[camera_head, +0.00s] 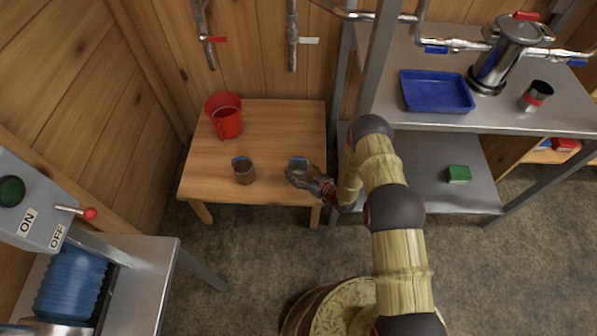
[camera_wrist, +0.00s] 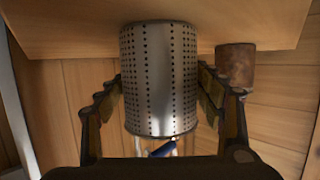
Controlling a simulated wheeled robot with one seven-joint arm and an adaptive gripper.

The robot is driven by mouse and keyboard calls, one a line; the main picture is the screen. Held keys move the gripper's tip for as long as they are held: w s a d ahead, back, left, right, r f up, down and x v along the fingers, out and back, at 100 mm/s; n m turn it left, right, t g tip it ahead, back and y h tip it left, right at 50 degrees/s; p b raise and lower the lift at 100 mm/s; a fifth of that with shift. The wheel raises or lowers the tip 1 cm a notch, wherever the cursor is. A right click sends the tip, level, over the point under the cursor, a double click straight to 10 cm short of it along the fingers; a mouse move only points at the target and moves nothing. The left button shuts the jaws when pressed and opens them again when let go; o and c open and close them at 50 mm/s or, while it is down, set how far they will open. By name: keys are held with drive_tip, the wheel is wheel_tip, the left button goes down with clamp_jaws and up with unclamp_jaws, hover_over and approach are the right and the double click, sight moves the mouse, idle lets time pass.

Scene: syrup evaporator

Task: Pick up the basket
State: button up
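The basket (camera_wrist: 160,85) is a perforated silver metal cylinder. In the wrist view, which shows the scene upside down, it stands on the wooden table between the fingers of my gripper (camera_wrist: 160,82). One finger is at each side, with the tips close against its wall; I cannot tell whether they press on it. In the head view my gripper (camera_head: 300,176) is at the basket (camera_head: 298,164), near the table's right front corner, and partly hides it. A small blue piece shows at the basket's top.
A brown cup (camera_head: 244,173) stands left of the basket on the wooden table (camera_head: 285,120). A red bucket (camera_head: 226,121) is at the back left. A metal shelf (camera_head: 415,170) with a post borders the right side. A control box (camera_head: 30,205) is at the left.

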drive_tip(key=c, duration=0.8)
drive_tip(key=shift+r, duration=0.1)
drive_tip(key=shift+c, duration=0.2)
